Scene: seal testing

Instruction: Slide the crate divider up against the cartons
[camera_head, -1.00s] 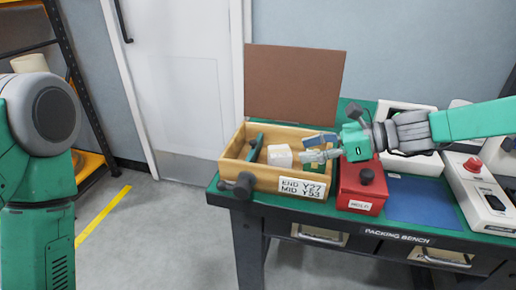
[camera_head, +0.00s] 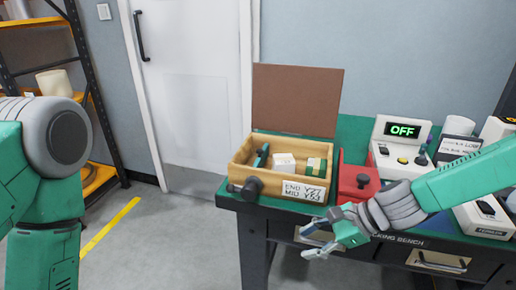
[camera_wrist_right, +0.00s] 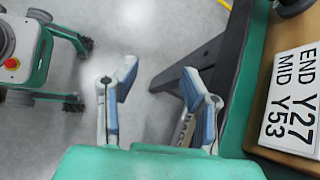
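The wooden crate (camera_head: 240,177) sits at the left end of the bench with its brown lid (camera_head: 295,100) raised. The green divider (camera_head: 262,156) stands inside, in the left part. A white carton (camera_head: 284,163) is right of it, and a green-and-tan carton (camera_head: 316,169) is at the right end. A narrow gap seems to show between divider and white carton. My right gripper (camera_head: 312,239) is in front of the bench edge, below the crate. Its fingers are apart and empty in the right wrist view (camera_wrist_right: 160,78). My left gripper is out of view.
A red box (camera_head: 357,184) stands close right of the crate, with a device reading OFF (camera_head: 402,140) behind.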

